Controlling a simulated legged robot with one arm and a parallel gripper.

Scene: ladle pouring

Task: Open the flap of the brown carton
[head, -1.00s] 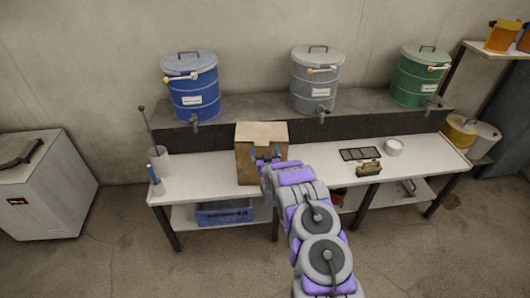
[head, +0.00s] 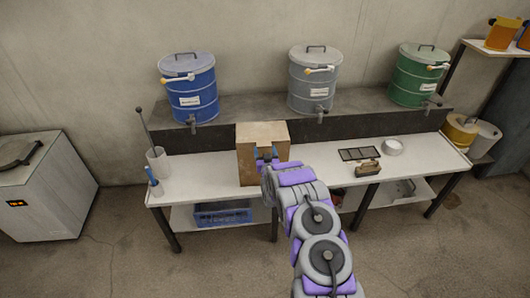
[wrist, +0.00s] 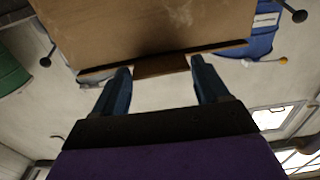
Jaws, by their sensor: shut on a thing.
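The brown carton (head: 249,166) stands on the white bench, near the middle, with its top (head: 262,132) still covering it in the head view. My gripper (head: 266,154) is at the upper front of the carton. In the wrist view the carton (wrist: 150,25) fills the top of the picture, with a dark edge along it. A small darker brown tab of the flap (wrist: 160,66) lies between the two blue fingers of my gripper (wrist: 162,73), which are shut on it. My gripper and arm hide part of the carton's front in the head view.
Blue (head: 189,90), grey (head: 314,82) and green (head: 417,76) drums stand on the raised shelf behind. A white holder with a ladle (head: 158,160) is at the bench's left. A dark tray (head: 360,154), a brush (head: 368,168) and a white bowl (head: 392,147) lie right of the carton.

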